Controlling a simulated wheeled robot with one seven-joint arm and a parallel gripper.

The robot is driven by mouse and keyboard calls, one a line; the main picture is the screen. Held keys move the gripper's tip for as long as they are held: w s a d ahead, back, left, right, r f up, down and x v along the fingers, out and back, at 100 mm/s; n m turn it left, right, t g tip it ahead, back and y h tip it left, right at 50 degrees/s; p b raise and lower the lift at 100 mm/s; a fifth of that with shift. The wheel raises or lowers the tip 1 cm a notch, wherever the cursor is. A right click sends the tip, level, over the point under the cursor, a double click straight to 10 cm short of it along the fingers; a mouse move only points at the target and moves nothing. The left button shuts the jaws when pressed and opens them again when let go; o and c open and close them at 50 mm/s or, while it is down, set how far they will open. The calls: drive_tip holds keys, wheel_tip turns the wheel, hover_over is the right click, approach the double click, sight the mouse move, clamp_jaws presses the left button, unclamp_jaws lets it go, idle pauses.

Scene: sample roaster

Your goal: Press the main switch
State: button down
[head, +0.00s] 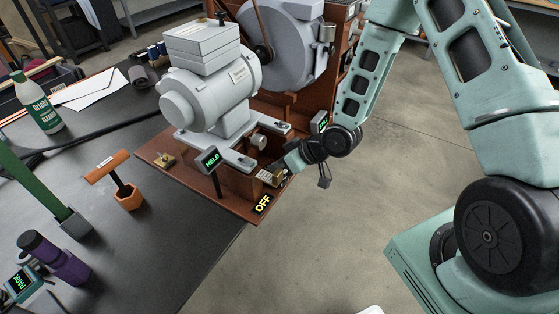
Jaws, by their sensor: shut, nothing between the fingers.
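The machine stands on a red-brown wooden base (208,193) on a dark table. A small black sign reading OFF (263,203) is at the base's front right corner. Just behind it is a small brass-coloured part (268,179), perhaps the main switch, partly covered by my gripper. My gripper (280,172) is shut and empty, with its tips at or just beside this part. I cannot tell whether they touch it. My arm comes in from the upper right.
A display reading HELD (211,159) stands left of my gripper, and another small green display (322,121) is behind it. A grey motor (212,90) rises above the base.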

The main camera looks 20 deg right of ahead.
drive_tip(key=shift+s+a+f+b, duration=0.2)
drive_tip(key=shift+f+b, duration=0.25)
drive_tip(key=shift+f, duration=0.15)
drive_tip(key=shift+r, duration=0.25)
drive_tip(key=shift+w+d, duration=0.1)
drive_tip(key=shift+w+d+r+p, duration=0.25)
drive_tip(key=shift+w+d+p, duration=0.2)
drive_tip(key=shift+d+p, duration=0.15)
